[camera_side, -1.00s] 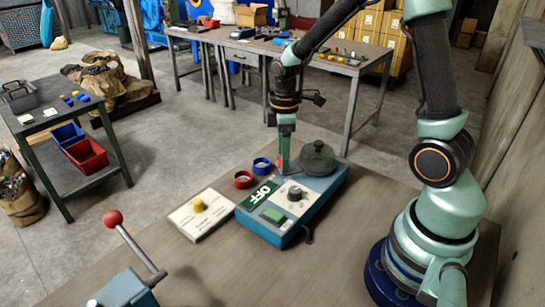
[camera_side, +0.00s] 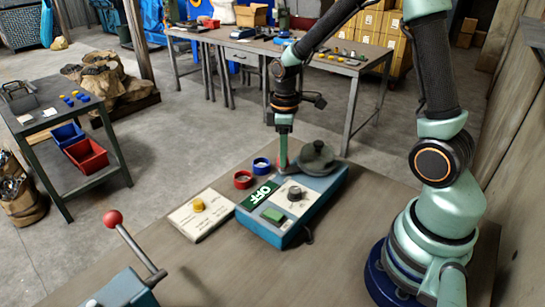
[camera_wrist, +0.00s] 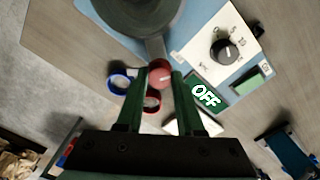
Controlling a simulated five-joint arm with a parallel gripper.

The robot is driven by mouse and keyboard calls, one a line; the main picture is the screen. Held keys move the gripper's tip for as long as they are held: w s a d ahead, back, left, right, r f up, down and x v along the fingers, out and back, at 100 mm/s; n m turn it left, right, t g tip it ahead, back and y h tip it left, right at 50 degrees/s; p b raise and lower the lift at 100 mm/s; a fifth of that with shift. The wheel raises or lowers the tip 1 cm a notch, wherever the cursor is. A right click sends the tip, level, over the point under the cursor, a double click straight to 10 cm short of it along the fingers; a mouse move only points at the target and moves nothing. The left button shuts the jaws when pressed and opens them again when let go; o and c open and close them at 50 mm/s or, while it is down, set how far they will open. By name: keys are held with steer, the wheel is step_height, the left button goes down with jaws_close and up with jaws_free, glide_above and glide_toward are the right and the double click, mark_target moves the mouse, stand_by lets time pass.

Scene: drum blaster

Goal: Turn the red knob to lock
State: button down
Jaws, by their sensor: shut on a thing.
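The red knob (camera_wrist: 159,75) shows in the wrist view between the two green fingers of my gripper (camera_wrist: 160,72), which is shut on it. It sits at the end of a short grey arm from the round dark lid (camera_wrist: 130,12). In the side view my gripper (camera_side: 283,163) points straight down at the back left of the blue control box (camera_side: 318,198), beside the lid (camera_side: 317,157). The fingers hide the knob almost wholly there. The box bears a green OFF sign (camera_side: 262,195), a black dial (camera_side: 295,193) and a green button (camera_side: 273,214).
A red ring (camera_side: 243,180) and a blue ring (camera_side: 261,165) lie left of my gripper. A pale panel with a yellow knob (camera_side: 198,205) lies left of the box. A red-balled lever (camera_side: 113,219) stands at the front left.

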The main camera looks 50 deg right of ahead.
steer(key=m, duration=1.2)
steer(key=shift+r, duration=0.1)
steer(key=shift+m, duration=2.2)
steer(key=c, duration=0.5)
jaws_free()
step_height(320, 180, up, 12)
